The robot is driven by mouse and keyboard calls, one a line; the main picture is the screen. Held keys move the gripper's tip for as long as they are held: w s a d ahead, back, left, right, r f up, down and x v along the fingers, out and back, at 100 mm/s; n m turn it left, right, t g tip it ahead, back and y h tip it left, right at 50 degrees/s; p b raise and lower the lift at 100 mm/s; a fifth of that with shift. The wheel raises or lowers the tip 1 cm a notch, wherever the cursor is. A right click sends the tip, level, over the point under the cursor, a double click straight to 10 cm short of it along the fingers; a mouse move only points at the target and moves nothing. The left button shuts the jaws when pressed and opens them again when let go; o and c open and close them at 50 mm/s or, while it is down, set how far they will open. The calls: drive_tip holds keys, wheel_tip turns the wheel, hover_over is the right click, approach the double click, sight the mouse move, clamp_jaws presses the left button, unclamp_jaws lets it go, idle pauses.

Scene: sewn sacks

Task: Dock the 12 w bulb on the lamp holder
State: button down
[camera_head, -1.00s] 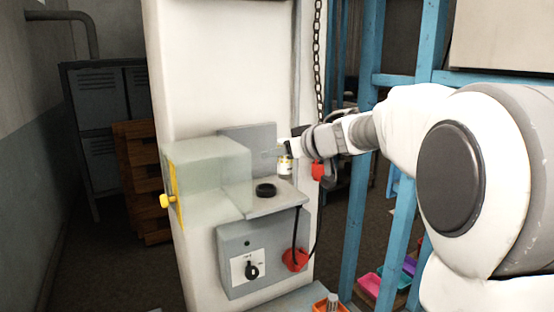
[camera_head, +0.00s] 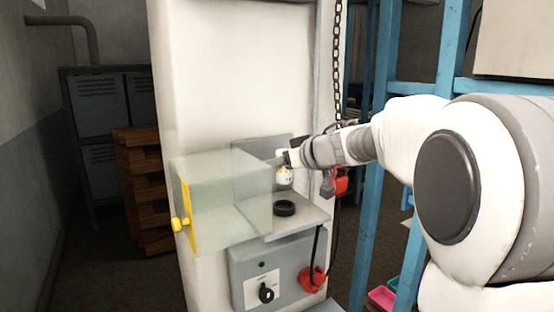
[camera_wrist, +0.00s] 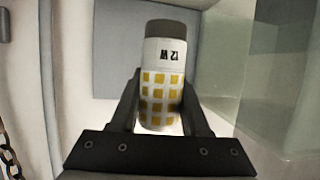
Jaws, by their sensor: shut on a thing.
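The 12 w bulb (camera_wrist: 164,75) is a white cylinder with yellow squares, "12 W" print and a dark end cap. My gripper (camera_wrist: 160,105) is shut on it, one finger on each side. In the head view the bulb (camera_head: 285,176) hangs from my gripper (camera_head: 285,158), above the lamp holder (camera_head: 285,208). The lamp holder is a black ring on a grey shelf. A gap shows between bulb and ring. The holder is not clearly seen in the wrist view.
Below the shelf is a grey switch box (camera_head: 250,262) with a black dial and a red round part (camera_head: 312,279). A chain (camera_head: 338,60) hangs at the right by blue posts.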

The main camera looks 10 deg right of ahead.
wheel_tip(320, 180, down, 3)
drive_tip(key=shift+f+b, duration=0.1)
drive_tip(key=shift+b, duration=0.75)
drive_tip(key=shift+f+b, duration=0.8)
drive_tip(key=shift+b, duration=0.4)
drive_tip(key=shift+r+p, duration=0.1)
drive_tip(key=shift+p, duration=1.1)
drive_tip(key=shift+f+b, duration=0.3)
drive_tip(key=shift+f, duration=0.35)
drive_tip(key=c, duration=0.7)
unclamp_jaws()
